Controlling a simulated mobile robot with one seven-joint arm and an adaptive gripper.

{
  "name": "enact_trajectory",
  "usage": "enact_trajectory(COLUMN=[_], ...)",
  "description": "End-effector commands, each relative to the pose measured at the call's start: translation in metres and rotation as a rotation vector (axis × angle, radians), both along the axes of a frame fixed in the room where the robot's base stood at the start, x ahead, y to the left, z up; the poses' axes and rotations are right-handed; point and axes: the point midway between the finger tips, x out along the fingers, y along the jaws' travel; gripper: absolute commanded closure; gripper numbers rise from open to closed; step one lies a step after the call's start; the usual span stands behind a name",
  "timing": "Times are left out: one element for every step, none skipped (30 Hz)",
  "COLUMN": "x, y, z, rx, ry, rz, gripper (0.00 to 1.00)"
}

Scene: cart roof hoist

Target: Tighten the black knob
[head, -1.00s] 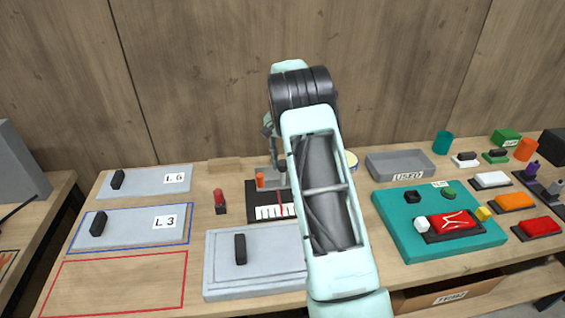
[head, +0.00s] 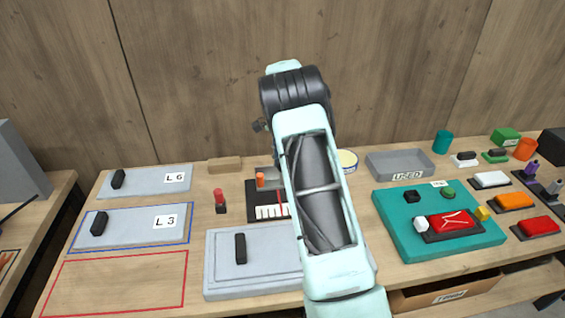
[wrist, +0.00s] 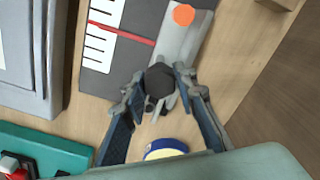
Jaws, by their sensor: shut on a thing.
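The black knob (wrist: 161,78) shows in the wrist view on a grey fixture (wrist: 178,45). My gripper (wrist: 160,88) is shut on the knob, with one finger on each side of it. In the head view my arm hides the knob and the fingertips. The fixture has an orange round part (wrist: 183,14) at its far end, which also shows in the head view (head: 260,180). Beside the fixture is a black panel with a white scale (wrist: 98,45) and a red line (wrist: 125,34) across it.
A grey plate with a black handle (head: 240,249) lies left of my arm. A teal board (head: 400,225) and a grey "USED" tray (head: 385,163) are to the right.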

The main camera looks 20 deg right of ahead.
Motion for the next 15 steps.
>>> enact_trajectory(x=[0.0048, 0.0049, 0.0049, 0.0049, 0.005, 0.005, 0.005, 0.0051, 0.0051, 0.0051, 0.0051, 0.0047, 0.0043, 0.004, 0.0034], y=[-0.0007, -0.0007, -0.0007, -0.0008, -0.0007, -0.0007, -0.0007, -0.0007, -0.0007, -0.0007, -0.0006, -0.0006, -0.0004, -0.0005, -0.0004], z=[0.0069, 0.0069, 0.0069, 0.007, 0.007, 0.0071, 0.0071, 0.0071, 0.0072, 0.0073, 0.0073, 0.0069, 0.0063, 0.0058, 0.005], rx=[-0.003, -0.003, -0.003, -0.004, -0.004, -0.003, -0.003, -0.003, -0.003, -0.003, -0.003, -0.003, -0.002, -0.002, -0.002], ry=[-0.016, -0.016, -0.016, -0.017, -0.017, -0.018, -0.018, -0.018, -0.018, -0.018, -0.018, -0.016, -0.015, -0.014, -0.012], rz=[-0.001, -0.001, -0.001, -0.001, -0.001, 0.0, 0.0, 0.0, 0.0, 0.0, 0.0, 0.0, 0.0, 0.0, 0.0], gripper=[0.98, 0.98, 0.98, 0.98, 0.98, 0.98, 0.98, 0.98, 0.98, 0.71, 0.67, 0.63, 0.6, 0.56, 0.56])
